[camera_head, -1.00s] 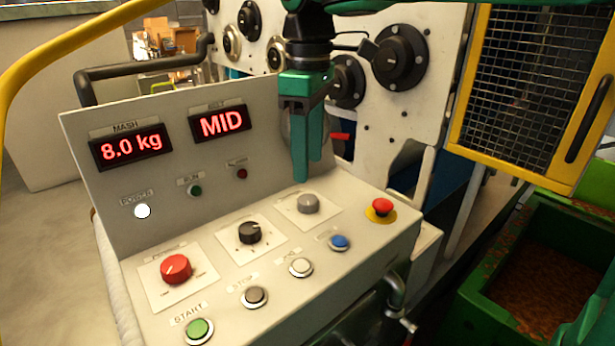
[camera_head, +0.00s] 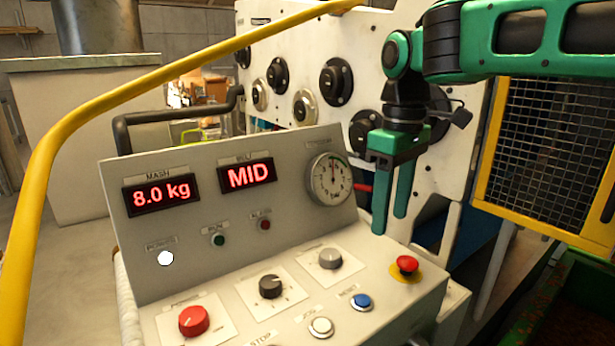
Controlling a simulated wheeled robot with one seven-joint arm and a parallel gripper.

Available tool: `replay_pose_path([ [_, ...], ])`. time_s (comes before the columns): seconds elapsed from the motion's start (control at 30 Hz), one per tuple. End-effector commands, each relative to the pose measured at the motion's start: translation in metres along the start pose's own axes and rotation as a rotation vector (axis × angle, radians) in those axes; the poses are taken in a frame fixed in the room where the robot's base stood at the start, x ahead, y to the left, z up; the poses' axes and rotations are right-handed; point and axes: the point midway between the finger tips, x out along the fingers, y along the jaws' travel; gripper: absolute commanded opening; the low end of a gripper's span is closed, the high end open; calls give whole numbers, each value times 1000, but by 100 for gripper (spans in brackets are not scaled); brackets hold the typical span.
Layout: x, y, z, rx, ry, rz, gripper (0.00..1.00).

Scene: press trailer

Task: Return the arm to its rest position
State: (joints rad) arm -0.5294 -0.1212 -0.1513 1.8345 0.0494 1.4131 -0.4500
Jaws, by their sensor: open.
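My gripper (camera_head: 389,225) hangs from my green and black arm, fingers pointing down, with a gap between the two green fingers. It is open and empty, in front of the white machine panel and just right of the pressure gauge (camera_head: 330,179). In the picture its tips lie above and left of the red emergency button (camera_head: 408,264). It appears clear of the control console (camera_head: 229,285); the exact distance is hard to tell.
The console carries a red knob (camera_head: 194,320), a black knob (camera_head: 271,286), a grey knob (camera_head: 329,258) and a blue button (camera_head: 361,301). Displays read "8.0 kg" and "MID". A yellow rail (camera_head: 45,190) runs at left. A yellow-framed mesh guard (camera_head: 550,160) stands at right.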

Motion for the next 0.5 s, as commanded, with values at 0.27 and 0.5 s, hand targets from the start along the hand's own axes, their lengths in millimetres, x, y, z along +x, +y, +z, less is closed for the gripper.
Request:
replay_pose_path([
  [0.27,55,59,122,485,6,-9,51],
  [0.5,107,65,224,879,7,-7,51],
])
